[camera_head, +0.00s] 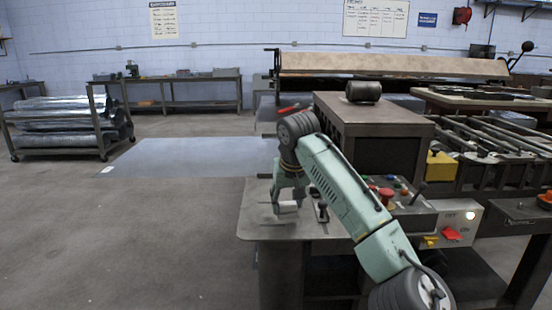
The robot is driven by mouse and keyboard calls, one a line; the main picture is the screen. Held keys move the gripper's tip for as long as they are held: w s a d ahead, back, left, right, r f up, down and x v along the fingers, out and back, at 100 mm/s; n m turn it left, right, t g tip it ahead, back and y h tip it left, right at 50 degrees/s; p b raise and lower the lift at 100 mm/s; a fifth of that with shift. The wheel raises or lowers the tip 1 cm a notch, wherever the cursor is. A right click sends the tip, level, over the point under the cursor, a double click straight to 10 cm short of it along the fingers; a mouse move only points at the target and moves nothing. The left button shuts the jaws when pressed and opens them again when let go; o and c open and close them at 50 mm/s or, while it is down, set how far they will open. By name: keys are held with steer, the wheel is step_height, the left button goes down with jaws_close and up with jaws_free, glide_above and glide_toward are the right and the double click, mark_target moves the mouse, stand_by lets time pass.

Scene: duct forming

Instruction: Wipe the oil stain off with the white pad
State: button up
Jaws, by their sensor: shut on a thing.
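My gripper (288,203) is at the end of my pale green arm, low over the left part of the grey metal tabletop (262,230). It is shut on the small white pad (288,206), which shows between and below the fingers. The pad is at or just above the tabletop; I cannot tell whether it touches. A faint darker patch on the tabletop around the pad may be the oil stain, but it is too small and unclear to be sure. The gripper hides part of the surface behind it.
A small black-handled item (322,212) stands just right of the gripper. A control panel with a red button (386,194) and a lever is further right. A dark cabinet (372,125) with a cylinder on top stands behind. The floor to the left is open.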

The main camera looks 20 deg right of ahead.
step_height(320, 180, up, 4)
steer(key=p, duration=0.2)
steer(key=shift+f+p, duration=0.25)
steer(key=shift+p, duration=0.05)
steer(key=shift+r+p, duration=0.3)
steer(key=shift+r, duration=0.65)
steer(key=shift+f, duration=0.1)
